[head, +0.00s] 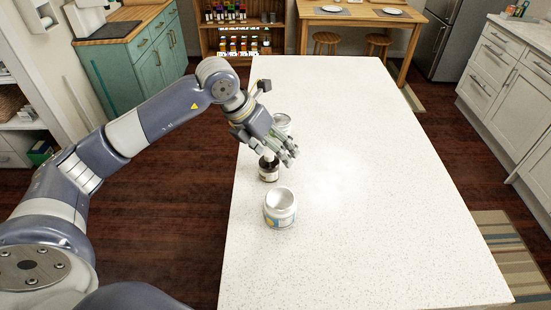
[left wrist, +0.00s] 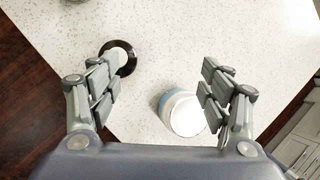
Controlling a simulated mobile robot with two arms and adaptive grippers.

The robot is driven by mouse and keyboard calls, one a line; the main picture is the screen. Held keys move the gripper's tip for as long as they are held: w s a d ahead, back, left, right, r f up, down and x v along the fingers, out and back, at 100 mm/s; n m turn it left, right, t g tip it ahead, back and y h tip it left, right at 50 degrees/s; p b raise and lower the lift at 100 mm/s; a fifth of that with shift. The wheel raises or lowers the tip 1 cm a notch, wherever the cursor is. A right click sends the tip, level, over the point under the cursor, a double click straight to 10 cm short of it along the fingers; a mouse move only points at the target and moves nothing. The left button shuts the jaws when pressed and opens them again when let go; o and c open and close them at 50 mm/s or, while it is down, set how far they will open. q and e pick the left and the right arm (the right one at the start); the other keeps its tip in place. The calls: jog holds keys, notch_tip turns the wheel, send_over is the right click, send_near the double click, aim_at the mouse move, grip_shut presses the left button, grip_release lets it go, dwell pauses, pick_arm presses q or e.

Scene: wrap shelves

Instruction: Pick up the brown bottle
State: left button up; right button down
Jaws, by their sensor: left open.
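The brown bottle (head: 268,174) stands upright near the left edge of the white table. Its upper part is partly covered by my left gripper (head: 284,156) in the head view. In the left wrist view, the dark bottle (left wrist: 130,60) with a white cap shows from above, partly behind the left finger. My left gripper (left wrist: 158,82) is open, with nothing held between its fingers. The bottle is off to the left finger's side, not centred between the fingers. I cannot tell whether that finger touches it. My right gripper is not in view.
A white jar with a blue and yellow label (head: 280,212) stands just nearer than the bottle; it also shows by the right finger in the left wrist view (left wrist: 183,115). A can (head: 282,121) stands behind the gripper. The white table (head: 380,200) is clear to the right.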

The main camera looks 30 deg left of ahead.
aim_at(266, 157)
pick_arm(q)
jog(key=a+f, duration=0.1)
jog(key=w+a+f+y+p, duration=0.1)
jog(key=f, duration=0.1)
jog(key=w+a+f+y, duration=0.1)
jog(key=shift+a+f, duration=0.35)
jog(key=shift+a, duration=0.05)
jog(key=shift+w+f+p, duration=0.15)
jog(key=shift+f+p, duration=0.35)
jog(key=shift+p, duration=0.15)
jog(key=p+x, duration=0.1)
jog(key=x, duration=0.2)
jog(key=shift+f+p, duration=0.2)
jog(key=shift+p, duration=0.15)
jog(key=shift+w+f, duration=0.25)
jog(key=shift+f, duration=0.3)
jog(key=shift+r, duration=0.1)
jog(key=c, duration=1.2)
pick_arm(e)
jog(key=r, duration=0.1)
jog(key=w+r, duration=0.2)
jog(key=r, duration=0.1)
jog(key=shift+a+r, duration=0.1)
jog(key=shift+a, duration=0.15)
